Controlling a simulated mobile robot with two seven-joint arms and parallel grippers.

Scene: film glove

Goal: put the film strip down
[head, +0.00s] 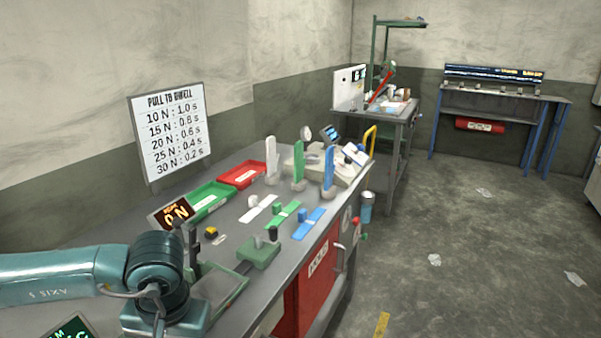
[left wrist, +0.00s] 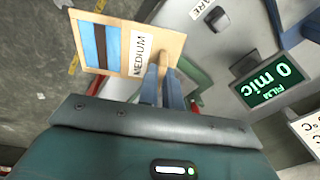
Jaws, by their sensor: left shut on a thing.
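The film strip (left wrist: 112,47) shows in the left wrist view as a flat beige card with a blue window, a dark band and the label MEDIUM. My left gripper (left wrist: 163,82) is shut on its beige end near the label, and the card extends away to the upper left. What lies directly under the card is hard to tell. In the head view my left arm comes in at the lower left over the workbench (head: 110,228), and I cannot make out the strip there. My right gripper is in neither view.
A film readout (left wrist: 272,85) shows 0 mic. In the head view, a green tray (head: 205,200) and a red tray (head: 242,174) sit at the bench's back. White, green and blue upright forms (head: 298,165) stand beyond flat coloured pieces (head: 283,214). A green block (head: 259,252) lies near the front edge.

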